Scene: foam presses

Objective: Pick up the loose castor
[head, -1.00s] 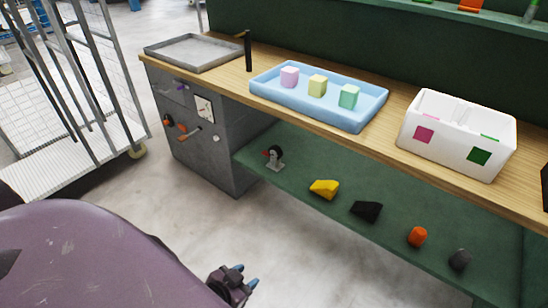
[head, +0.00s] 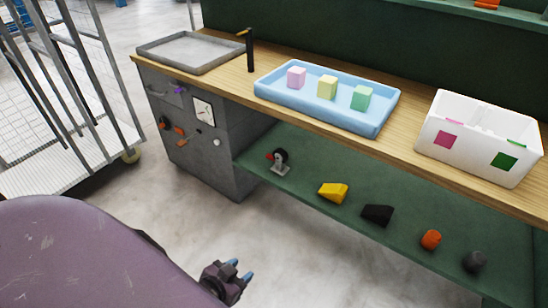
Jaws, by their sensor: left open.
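The loose castor (head: 280,161) sits on the green lower shelf (head: 310,182) under the bench, at the shelf's left end near the grey cabinet. It has a dark wheel and a metal bracket, with a small red part beside it. My left gripper (head: 240,277) is at the bottom of the head view, open and empty. It is well apart from the castor, below and left of it in the picture, over the floor in front of the shelf. My right gripper does not show.
A yellow wedge (head: 333,193), a black wedge (head: 377,214), an orange piece (head: 430,239) and a dark grey piece (head: 474,262) lie on the shelf right of the castor. The bench top (head: 225,87) overhangs. A grey cabinet (head: 205,140) bounds the left. Floor in front is clear.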

